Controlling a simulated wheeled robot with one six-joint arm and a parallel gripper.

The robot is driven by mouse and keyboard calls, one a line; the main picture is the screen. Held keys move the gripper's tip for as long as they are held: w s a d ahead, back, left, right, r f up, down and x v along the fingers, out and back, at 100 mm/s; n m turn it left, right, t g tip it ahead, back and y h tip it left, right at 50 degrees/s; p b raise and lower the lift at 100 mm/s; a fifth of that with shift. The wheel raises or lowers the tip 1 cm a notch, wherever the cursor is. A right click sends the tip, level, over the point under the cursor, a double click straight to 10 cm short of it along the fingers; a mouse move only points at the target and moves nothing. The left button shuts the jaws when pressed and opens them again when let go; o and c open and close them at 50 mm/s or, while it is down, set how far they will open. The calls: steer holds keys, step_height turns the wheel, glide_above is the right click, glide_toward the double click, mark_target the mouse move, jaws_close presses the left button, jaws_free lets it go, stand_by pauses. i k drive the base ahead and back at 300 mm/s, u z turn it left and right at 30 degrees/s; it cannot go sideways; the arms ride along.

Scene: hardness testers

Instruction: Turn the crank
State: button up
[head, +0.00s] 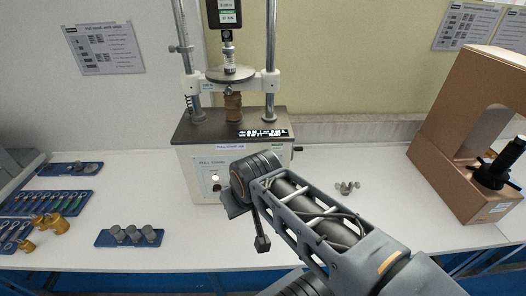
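A test stand (210,165) with a white body, dark top plate and two steel columns stands at the back of the bench. A small crank-like knob (297,148) sticks out from its right side; it is too small to make out clearly. My gripper (248,222) is in front of the stand's lower right front, apart from that knob and to its lower left in the picture. Dark parts hang down at the gripper's end, and my wrist hides most of it. I cannot tell whether it is open or shut, and nothing shows held in it.
A brown C-shaped frame (440,125) with a black handled part (498,165) stands at the right. Small grey pieces (347,187) lie right of my arm. Blue trays (103,238) with metal parts and brass weights (50,223) lie at the left. The bench between is clear.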

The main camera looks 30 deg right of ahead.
mark_target(296, 149)
steer(key=u, duration=1.2)
steer(key=k, duration=1.25)
steer(key=z, duration=1.7)
steer(key=i, duration=0.5)
steer(key=u, duration=0.15)
